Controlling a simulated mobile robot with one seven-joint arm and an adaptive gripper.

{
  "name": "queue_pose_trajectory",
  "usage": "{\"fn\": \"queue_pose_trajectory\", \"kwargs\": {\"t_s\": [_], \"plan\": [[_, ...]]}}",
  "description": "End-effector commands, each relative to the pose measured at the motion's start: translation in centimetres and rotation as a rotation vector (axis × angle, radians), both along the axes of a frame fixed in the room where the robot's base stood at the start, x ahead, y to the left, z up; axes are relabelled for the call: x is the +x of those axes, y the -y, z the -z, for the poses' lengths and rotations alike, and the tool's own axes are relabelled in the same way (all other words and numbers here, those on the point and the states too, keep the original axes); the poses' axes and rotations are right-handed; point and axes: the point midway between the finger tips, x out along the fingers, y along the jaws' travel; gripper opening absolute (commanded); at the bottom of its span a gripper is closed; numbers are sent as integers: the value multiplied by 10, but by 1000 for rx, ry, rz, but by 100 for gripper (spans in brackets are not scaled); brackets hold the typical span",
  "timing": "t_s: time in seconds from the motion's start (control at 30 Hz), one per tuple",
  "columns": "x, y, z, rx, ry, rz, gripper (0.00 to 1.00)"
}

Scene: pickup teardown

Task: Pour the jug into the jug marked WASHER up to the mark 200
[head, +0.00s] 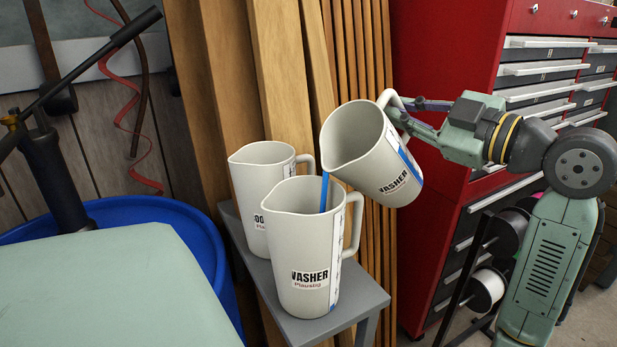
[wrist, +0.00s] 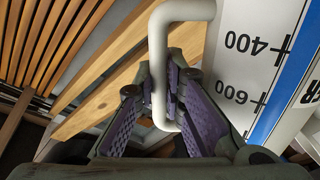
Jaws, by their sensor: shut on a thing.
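My gripper (head: 402,112) is shut on the handle of a pale jug (head: 362,150), tilted left with its spout down. Its label reads WASHER. A blue stream (head: 325,190) falls from its spout into the upright front jug (head: 300,245), also marked WASHER. A little blue shows low on the front jug's scale strip; the level against mark 200 is too small to read. In the wrist view, the purple-padded fingers (wrist: 165,105) are around the held jug's handle (wrist: 157,60), beside scale marks 400 and 600 and a blue band (wrist: 285,85).
Another pale jug (head: 262,185), its label partly hidden, stands upright behind the front jug on a small grey table (head: 355,300). A blue drum (head: 190,225) is at left, wooden boards (head: 215,80) behind, and a red tool cabinet (head: 450,60) at right.

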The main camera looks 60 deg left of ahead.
Motion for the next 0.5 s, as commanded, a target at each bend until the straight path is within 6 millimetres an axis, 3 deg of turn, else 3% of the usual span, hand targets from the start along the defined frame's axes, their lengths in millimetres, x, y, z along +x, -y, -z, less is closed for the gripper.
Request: {"fn": "queue_pose_trajectory", "kwargs": {"t_s": [0.5], "plan": [[-2,1,-8,10,36,0,0]]}}
